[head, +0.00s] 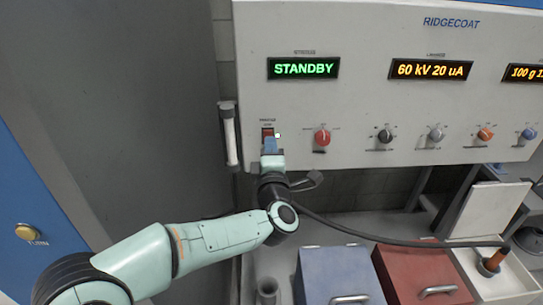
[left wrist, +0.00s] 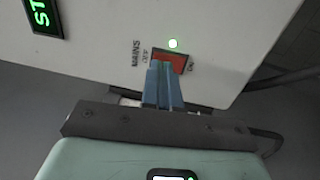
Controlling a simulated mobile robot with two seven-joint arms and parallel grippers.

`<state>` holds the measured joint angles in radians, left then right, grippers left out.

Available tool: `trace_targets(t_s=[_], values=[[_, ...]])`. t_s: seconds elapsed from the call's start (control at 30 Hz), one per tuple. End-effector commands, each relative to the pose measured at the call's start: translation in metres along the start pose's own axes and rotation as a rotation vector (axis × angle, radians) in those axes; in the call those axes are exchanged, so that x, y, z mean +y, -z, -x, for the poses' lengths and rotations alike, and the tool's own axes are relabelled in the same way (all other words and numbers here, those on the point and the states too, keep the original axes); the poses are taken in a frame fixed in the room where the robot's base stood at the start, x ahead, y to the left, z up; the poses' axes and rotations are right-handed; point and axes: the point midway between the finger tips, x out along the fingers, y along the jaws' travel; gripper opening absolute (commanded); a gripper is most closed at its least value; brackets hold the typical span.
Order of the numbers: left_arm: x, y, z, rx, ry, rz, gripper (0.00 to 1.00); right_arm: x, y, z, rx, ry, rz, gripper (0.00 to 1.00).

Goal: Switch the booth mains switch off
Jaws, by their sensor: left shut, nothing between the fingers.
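The booth mains switch (head: 267,130) is a small red rocker in a dark frame at the lower left of the pale panel. In the left wrist view the red rocker (left wrist: 178,62) shows beside MAINS lettering, partly hidden by my fingers. My right gripper is not in view.
A white vertical handle (head: 230,135) is close left of the switch. Below are a blue-lidded box (head: 340,270), a red-lidded box (head: 418,268) and a dark hose (head: 370,236).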

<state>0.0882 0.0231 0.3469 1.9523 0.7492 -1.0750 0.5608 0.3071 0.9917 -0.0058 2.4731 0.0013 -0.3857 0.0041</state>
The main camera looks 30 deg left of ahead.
Motion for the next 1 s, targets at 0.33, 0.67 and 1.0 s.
trace_targets(t_s=[0.33,0.67,1.0], values=[[0.000,0.000,-0.020,0.000,0.001,0.001,0.00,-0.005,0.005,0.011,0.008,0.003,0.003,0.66],[-0.001,0.000,-0.023,0.001,0.000,0.002,0.00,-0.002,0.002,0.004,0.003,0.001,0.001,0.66],[0.001,0.001,-0.023,0.001,0.000,0.000,0.00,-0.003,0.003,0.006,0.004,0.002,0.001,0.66]])
